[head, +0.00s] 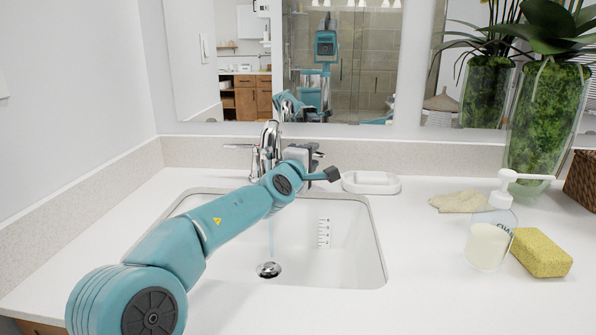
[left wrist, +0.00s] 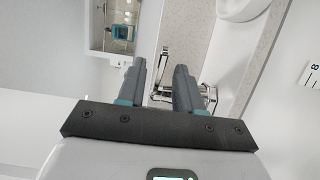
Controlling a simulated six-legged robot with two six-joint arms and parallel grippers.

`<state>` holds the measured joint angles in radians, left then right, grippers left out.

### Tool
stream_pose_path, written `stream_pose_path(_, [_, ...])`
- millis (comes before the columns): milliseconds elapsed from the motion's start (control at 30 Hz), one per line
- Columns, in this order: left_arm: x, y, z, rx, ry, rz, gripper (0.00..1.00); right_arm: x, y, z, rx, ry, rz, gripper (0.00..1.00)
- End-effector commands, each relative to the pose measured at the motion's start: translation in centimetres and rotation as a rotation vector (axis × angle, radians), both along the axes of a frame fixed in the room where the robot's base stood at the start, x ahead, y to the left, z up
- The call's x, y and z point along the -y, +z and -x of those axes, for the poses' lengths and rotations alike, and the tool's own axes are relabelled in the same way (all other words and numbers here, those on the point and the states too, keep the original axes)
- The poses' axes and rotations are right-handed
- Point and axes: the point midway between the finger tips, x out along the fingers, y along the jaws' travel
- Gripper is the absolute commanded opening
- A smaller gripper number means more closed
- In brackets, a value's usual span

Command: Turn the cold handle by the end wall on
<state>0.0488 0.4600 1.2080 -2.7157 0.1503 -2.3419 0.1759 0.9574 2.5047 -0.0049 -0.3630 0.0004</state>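The chrome faucet (head: 268,145) stands behind the sink. One lever handle (head: 238,147) points left, toward the left side wall. A second lever (head: 317,154) shows on the right, beside my left gripper (head: 299,155), which is partly hidden by my arm. In the left wrist view, my left gripper (left wrist: 158,84) has its fingers apart, with a chrome lever (left wrist: 163,66) showing in the gap; I cannot tell whether they touch it. More chrome (left wrist: 208,96) shows behind the right finger. A thin bluish stream (head: 270,238) falls toward the drain. My right gripper is not in view.
The sink (head: 345,250) lies below my left arm. A soap dish (head: 371,182) sits right of the faucet. A soap bottle (head: 489,240), yellow sponge (head: 541,252), cloth (head: 459,201) and plant vase (head: 545,120) stand on the right counter. The mirror (head: 390,60) is behind.

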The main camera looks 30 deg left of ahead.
Motion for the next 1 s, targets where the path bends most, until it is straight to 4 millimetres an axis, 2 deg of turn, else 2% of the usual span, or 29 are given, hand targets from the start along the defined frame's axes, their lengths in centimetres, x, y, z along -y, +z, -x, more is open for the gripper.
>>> stream_pose_path(33, [0.1,-0.2,0.9,0.001,-0.001,-0.001,0.35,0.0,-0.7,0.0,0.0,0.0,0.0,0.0])
stream_pose_path(200, [0.6,-0.2,4.9,0.003,0.0,-0.001,0.35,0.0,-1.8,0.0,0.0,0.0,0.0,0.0])
stream_pose_path(400, [1.2,-0.1,10.1,0.002,-0.001,-0.001,0.35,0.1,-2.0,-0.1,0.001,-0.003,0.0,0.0])
stream_pose_path(533, [1.6,0.0,12.7,0.002,0.0,-0.001,0.35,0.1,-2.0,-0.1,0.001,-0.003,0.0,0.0])
stream_pose_path(700, [1.8,0.0,14.6,0.001,0.0,-0.001,0.35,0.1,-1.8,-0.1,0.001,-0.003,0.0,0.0])
stream_pose_path(1000, [1.9,-0.1,15.0,0.0,0.0,-0.001,0.35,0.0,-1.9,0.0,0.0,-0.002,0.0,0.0])
